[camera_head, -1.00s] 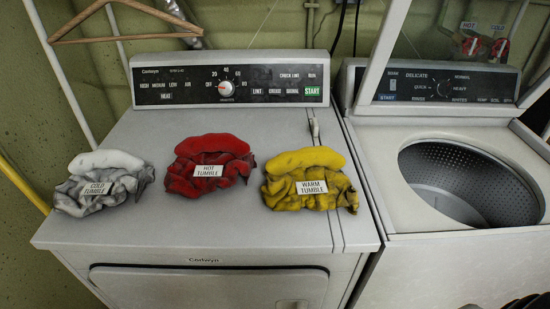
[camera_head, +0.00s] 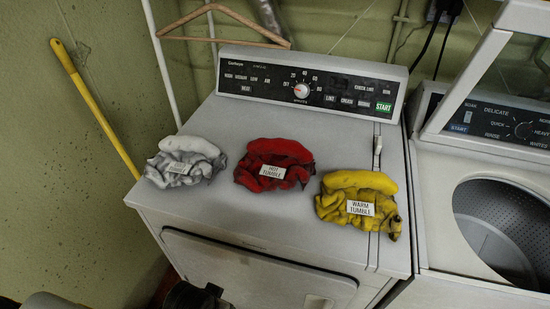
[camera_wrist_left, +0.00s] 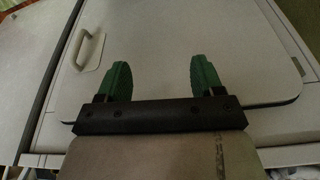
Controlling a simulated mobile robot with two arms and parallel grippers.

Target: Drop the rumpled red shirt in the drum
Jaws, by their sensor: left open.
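The rumpled red shirt (camera_head: 275,157) lies in a heap in the middle of the dryer top (camera_head: 240,120), with a small white tag that read "HOT TUMBLE" in the earlier head view. The drum (camera_head: 503,232) shows at the right, inside the open-topped washer; I see its perforated metal wall, and its right side is cut off by the frame. My left gripper (camera_wrist_left: 161,75) is open and empty, its two green fingers wide apart in front of the dryer's closed front door (camera_wrist_left: 165,40). It is apart from the shirt. My right gripper is out of view.
A rumpled grey-white shirt (camera_head: 185,162) lies left of the red one, a yellow shirt (camera_head: 362,200) right of it. The washer's raised lid (camera_head: 485,65) stands above the drum. A wooden hanger (camera_head: 222,40) hangs behind. A yellow pole (camera_head: 95,105) leans at the left wall.

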